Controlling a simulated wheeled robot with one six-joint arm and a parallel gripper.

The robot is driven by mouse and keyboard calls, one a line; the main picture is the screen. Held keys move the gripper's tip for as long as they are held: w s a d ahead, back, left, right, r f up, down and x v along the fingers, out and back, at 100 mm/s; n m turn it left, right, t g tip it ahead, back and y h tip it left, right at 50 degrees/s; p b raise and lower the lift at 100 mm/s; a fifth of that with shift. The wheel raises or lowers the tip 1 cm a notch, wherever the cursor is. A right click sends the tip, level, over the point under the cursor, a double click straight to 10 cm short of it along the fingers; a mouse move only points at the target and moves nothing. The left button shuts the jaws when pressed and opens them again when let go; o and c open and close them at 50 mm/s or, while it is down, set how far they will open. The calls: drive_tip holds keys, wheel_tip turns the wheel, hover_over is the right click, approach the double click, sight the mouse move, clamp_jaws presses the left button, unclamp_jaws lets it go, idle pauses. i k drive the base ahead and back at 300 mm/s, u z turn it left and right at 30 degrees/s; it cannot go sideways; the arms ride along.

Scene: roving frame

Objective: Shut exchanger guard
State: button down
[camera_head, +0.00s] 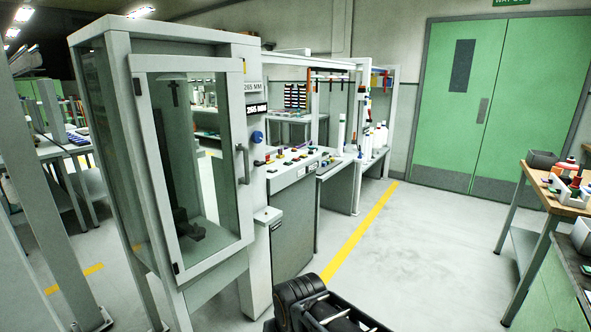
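The guard appears to be the glazed door (247,205) with a pale frame on the front of a tall grey cabinet (185,33) at the left. It has dark hinges on its left side and a grey upright handle (242,165) on its right side. The door lies at or near the cabinet's front; I cannot tell whether a small gap is left at its handle side. A dark fixture (187,228) shows through the glass. Dark parts at the bottom centre look like mine, but no gripper fingers can be made out.
A control console (292,172) with coloured buttons adjoins the cabinet's right side, with benches beyond. A yellow floor line (358,235) runs beside them. Open floor (430,250) lies at centre right. A wooden-topped workbench (545,188) stands at right, and green double doors (500,100) behind.

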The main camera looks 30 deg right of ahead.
sight(139, 65)
drive_tip(key=z, duration=0.3)
drive_tip(key=i, duration=1.25)
drive_tip(key=u, duration=0.9)
